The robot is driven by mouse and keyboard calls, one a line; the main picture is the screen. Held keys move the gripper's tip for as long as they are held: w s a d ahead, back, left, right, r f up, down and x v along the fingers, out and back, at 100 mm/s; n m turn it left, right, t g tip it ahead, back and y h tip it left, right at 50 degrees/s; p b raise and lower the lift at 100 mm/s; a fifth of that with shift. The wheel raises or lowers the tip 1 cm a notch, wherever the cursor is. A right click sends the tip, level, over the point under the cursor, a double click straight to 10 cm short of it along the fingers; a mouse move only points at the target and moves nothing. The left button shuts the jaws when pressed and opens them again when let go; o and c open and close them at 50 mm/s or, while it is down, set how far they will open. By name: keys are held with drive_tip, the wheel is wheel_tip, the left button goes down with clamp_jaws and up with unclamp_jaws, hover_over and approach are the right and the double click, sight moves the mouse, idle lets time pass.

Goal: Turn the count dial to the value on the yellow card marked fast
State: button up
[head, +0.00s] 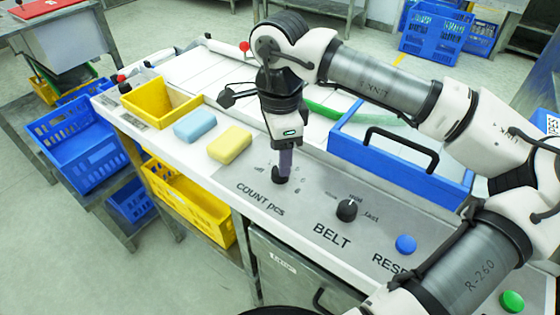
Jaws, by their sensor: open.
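The count dial (280,179) is a small dark knob on the grey panel, above the printed label "COUNT pcs". My gripper (284,165) points down right at it, and its fingers cover most of the knob. The fingers are open; I cannot tell whether they touch the knob. The dial's pointer and most of its scale marks are hidden or too small to read. I cannot make out a yellow card marked fast in this view. The word "fast" is printed beside the black belt dial (347,210), to the right of the count dial.
A blue reset button (406,244) and a green button (512,301) sit further right. A blue box with a black handle (400,157) stands behind the panel. A yellow block (230,145), a blue block (195,124) and a yellow bin (160,103) lie to the left.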

wheel_tip(320, 180, up, 10)
drive_tip(key=shift+f, duration=0.15)
idle(0.3)
